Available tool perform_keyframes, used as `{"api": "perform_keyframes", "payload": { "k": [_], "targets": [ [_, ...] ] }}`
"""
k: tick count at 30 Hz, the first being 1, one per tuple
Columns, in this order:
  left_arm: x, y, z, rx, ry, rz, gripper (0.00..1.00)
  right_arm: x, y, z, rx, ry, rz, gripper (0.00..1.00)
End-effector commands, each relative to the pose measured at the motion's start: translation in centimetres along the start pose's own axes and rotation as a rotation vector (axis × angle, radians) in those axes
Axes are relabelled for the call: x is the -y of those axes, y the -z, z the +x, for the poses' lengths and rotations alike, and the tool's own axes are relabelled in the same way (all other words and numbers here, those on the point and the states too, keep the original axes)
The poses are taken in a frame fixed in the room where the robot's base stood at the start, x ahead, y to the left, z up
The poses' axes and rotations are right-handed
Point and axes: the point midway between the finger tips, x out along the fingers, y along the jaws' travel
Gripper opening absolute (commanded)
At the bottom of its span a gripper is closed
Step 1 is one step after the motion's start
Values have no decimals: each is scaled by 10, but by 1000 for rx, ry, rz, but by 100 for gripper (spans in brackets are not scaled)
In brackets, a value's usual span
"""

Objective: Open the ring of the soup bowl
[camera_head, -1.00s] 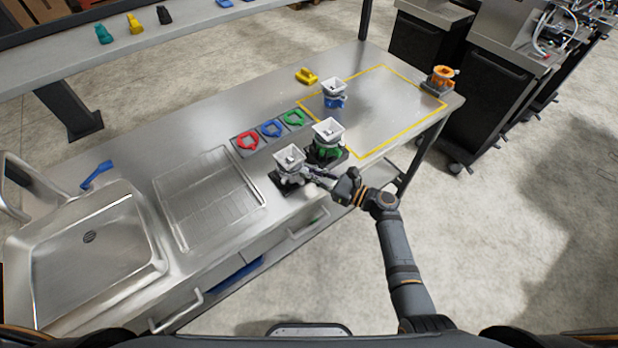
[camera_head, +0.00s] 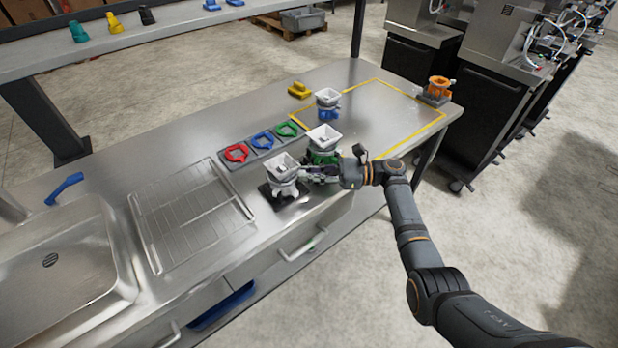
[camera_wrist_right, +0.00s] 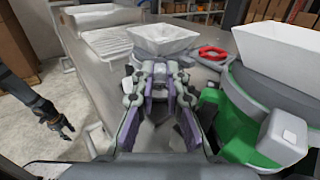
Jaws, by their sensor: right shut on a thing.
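The front dispenser (camera_head: 283,168) has a square white bowl on top and a white ring body below, on a dark base. I cannot read which bowl is the soup bowl. My right gripper (camera_head: 312,176) is at the right side of this dispenser, shut on what looks like the ring's handle, which its fingers mostly hide. In the right wrist view the gripper (camera_wrist_right: 158,105) points at the white bowl (camera_wrist_right: 163,40). My left gripper (camera_wrist_right: 62,128) shows small at the left of that view, away from the dispensers, its fingers seemingly apart.
A green-ringed dispenser (camera_head: 323,143) stands close beside my right gripper. A blue-ringed one (camera_head: 328,103) and an orange one (camera_head: 438,88) are farther back. Red (camera_head: 237,153), blue and green rings lie in a tray behind. A wire rack (camera_head: 190,215) and sink are left.

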Motion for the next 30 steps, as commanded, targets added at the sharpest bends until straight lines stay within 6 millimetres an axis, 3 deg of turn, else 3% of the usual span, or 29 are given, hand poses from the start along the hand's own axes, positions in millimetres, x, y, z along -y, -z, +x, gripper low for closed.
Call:
{"api": "perform_keyframes", "payload": {
  "k": [9, 10, 15, 30],
  "targets": [
    [0, 0, 0, 0, 0, 0, 40, 0, 1, 0, -1, -1, 1, 0],
    [0, 0, 0, 0, 0, 0, 40, 0, 1, 0, -1, -1, 1, 15],
    [0, 0, 0, 0, 0, 0, 40, 0, 0, 0, -1, -1, 1, 36],
    [1, -1, 0, 1, 1, 0, 40, 1, -2, 0, 0, 2, -3, 36]
  ]
}}
